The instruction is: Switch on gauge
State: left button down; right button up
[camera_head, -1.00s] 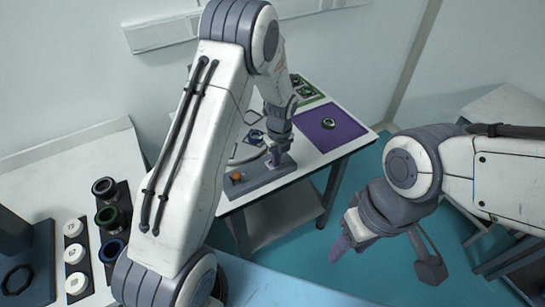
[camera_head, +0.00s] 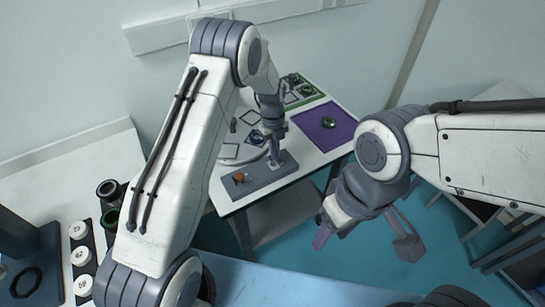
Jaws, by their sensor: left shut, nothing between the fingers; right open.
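A grey panel (camera_head: 262,185) lies along the front edge of the white table (camera_head: 308,160). An orange knob (camera_head: 240,177) sits at the panel's left end. A small light patch, perhaps a switch, shows near its right end. I cannot tell for sure which part is the gauge. My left gripper (camera_head: 274,160) points down at the right part of the panel, shut and empty, its tips at or just above the surface; contact cannot be told. My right gripper (camera_head: 322,236) hangs over the floor in front of the table, open and empty.
A purple mat (camera_head: 325,127) with a dark green round part (camera_head: 328,122) lies at the table's right. A green tray (camera_head: 300,91) is at the back. White round parts (camera_head: 82,257) and dark cylinders (camera_head: 108,190) stand on the left table.

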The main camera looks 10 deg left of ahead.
pick_arm(q)
jog(key=shift+w+a, duration=0.15)
jog(key=shift+r, duration=0.2)
jog(key=shift+r+p, duration=0.55)
jog(key=shift+r, duration=0.15)
